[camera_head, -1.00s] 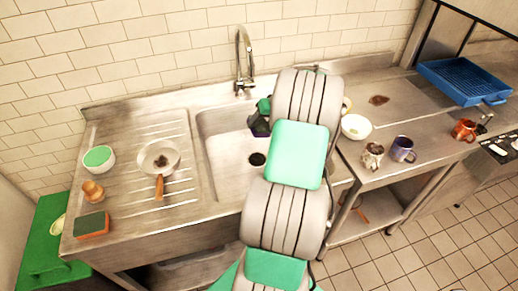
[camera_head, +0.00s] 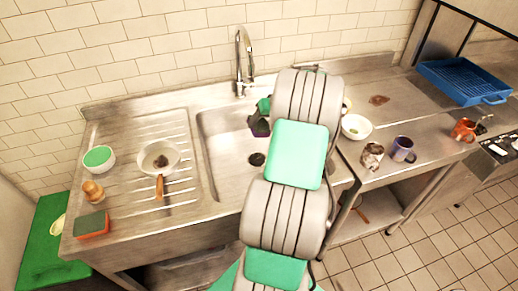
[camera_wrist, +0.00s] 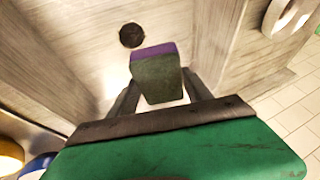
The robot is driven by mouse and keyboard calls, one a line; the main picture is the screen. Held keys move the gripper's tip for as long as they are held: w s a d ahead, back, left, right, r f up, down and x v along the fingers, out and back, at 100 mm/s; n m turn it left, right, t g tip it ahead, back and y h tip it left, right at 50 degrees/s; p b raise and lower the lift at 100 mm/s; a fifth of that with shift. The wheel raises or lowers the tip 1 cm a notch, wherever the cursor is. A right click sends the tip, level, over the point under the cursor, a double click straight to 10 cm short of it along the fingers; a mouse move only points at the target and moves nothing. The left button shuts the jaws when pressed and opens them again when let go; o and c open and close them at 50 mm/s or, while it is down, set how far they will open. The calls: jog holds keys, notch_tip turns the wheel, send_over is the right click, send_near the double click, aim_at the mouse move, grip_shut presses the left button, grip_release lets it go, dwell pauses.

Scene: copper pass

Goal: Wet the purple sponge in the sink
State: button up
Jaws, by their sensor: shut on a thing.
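The purple sponge (camera_wrist: 155,72), with a dark green-grey scouring face and a purple side, is between the fingers of my gripper (camera_wrist: 157,92) in the wrist view. My gripper is shut on it. The drain (camera_wrist: 132,35) lies in the basin floor, just beyond the sponge in the wrist view. The faucet (camera_head: 243,62) stands behind the basin. No water stream is visible. My arm hides the basin's right side.
The drainboard at left holds a pan (camera_head: 158,158), a green-topped bowl (camera_head: 99,158), a wooden-looking brush (camera_head: 93,191) and an orange sponge (camera_head: 92,225). At right stand a pale bowl (camera_head: 355,127), several cups and a blue tray (camera_head: 464,82).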

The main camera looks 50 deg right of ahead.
aim_at(262, 125)
dwell(0.3)
jog(key=shift+r+p, duration=1.4)
jog(key=shift+r, duration=0.7)
jog(key=shift+f, duration=0.1)
